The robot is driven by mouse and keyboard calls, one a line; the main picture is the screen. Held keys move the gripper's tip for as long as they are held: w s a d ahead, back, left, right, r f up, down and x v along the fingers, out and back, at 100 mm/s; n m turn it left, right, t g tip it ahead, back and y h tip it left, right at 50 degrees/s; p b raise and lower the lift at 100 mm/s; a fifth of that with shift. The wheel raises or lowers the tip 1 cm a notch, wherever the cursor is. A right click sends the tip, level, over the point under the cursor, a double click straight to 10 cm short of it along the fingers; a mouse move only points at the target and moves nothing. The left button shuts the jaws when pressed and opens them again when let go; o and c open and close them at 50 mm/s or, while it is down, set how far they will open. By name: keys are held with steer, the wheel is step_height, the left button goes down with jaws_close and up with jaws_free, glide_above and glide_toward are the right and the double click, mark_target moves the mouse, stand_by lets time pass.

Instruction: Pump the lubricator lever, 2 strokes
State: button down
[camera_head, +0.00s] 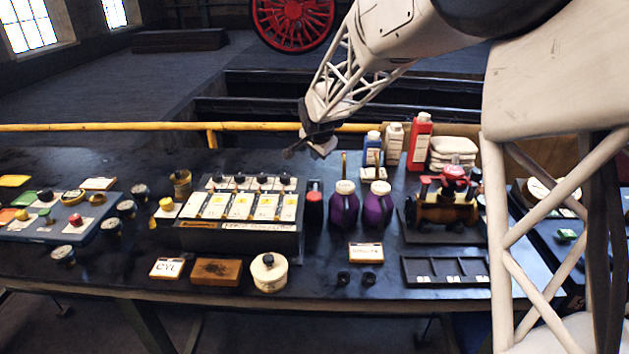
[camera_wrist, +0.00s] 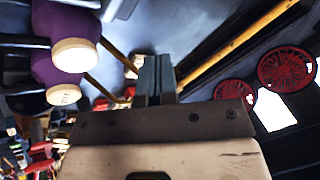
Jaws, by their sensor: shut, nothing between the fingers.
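The lubricator (camera_head: 243,240) is a dark box on the bench, left of centre, with several white-and-yellow panels and black knobs on top. A lever with a yellow knob (camera_head: 167,204) stands at its left end; it looks like the lubricator lever. My gripper (camera_head: 308,147) is in the air above the back of the bench, to the right of the lubricator and well apart from the lever. In the wrist view its fingers (camera_wrist: 157,78) are together and empty. The lever cannot be made out in the wrist view.
White and red bottles (camera_head: 419,142) stand behind. A yellow rail (camera_head: 80,127) runs along the back. A round cream pot (camera_head: 269,272) and a wooden block (camera_head: 216,272) sit in front.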

steer(key=shift+s+f, duration=0.3)
steer(key=shift+f, duration=0.7)
steer(key=shift+s+f, duration=0.3)
steer(key=shift+f, duration=0.65)
